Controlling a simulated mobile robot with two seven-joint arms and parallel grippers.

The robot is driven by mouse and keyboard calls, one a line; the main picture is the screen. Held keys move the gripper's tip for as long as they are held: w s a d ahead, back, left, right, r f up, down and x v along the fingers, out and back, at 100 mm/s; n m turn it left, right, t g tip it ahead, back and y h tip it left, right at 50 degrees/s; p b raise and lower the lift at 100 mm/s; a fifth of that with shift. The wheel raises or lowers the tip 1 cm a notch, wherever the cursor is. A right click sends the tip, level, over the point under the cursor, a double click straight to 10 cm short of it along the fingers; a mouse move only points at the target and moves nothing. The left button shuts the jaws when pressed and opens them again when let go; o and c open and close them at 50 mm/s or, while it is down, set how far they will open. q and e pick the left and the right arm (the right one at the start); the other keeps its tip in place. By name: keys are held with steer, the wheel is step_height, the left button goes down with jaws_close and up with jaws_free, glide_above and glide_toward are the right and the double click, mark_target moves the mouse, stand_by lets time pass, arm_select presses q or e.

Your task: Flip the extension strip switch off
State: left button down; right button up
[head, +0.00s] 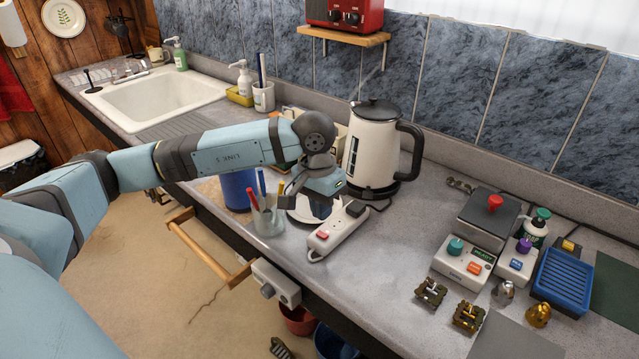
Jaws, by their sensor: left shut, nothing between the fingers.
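The white extension strip (335,231) lies on the grey counter near its front edge, to the left of and in front of the kettle. Its red switch (322,235) is at the near end; I cannot tell which way it is tipped. A black plug (355,208) sits at the far end of the strip. My left gripper (320,208) reaches in from the left and points down just behind and left of the strip. It is shut with nothing held, apart from the switch as far as I can see. My right gripper is not in view.
A white kettle (370,150) stands close behind the strip. A glass with pens (267,218) stands left of it, by the counter edge. An open wooden-framed drawer (205,255) juts out below. Control boxes (465,263) stand to the right, with bare counter (385,255) between.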

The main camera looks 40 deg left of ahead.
mark_target(325, 235)
arm_select(q)
steer(key=f, duration=0.4)
steer(key=shift+d+p, duration=0.25)
steer(key=shift+p, duration=0.05)
steer(key=shift+f, duration=0.45)
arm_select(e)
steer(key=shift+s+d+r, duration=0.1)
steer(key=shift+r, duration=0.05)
